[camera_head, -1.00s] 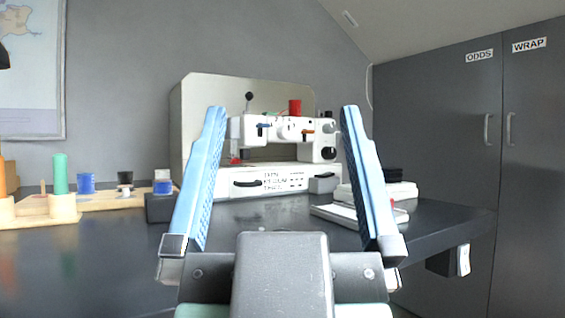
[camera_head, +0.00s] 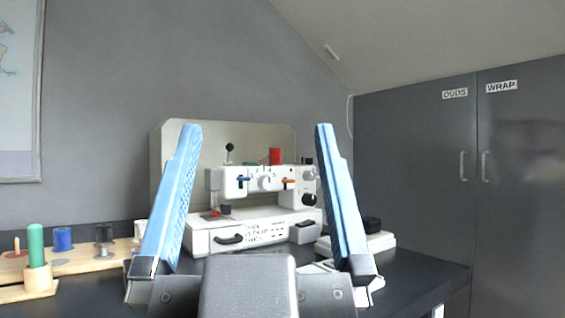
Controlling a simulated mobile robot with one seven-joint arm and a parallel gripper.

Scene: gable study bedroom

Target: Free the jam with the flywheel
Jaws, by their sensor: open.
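A white sewing machine (camera_head: 255,184) stands on the dark desk in front of a pale backing panel. Its flywheel seems to be the dark round knob (camera_head: 309,200) at the machine's right end, just left of my right finger. A red spool (camera_head: 275,156) sits on top. A small red patch (camera_head: 214,213) shows by the needle area at the machine's left; I cannot tell whether it is the jam. My gripper (camera_head: 256,145) is open and empty, its two blue fingers spread on either side of the machine in the picture, nearer to me.
A wooden spool rack (camera_head: 95,262) with green and blue spools stands on the desk at left. White stacked items with a black object (camera_head: 371,224) lie right of the machine. Dark cupboards (camera_head: 414,170) marked ODDS and WRAP stand at right.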

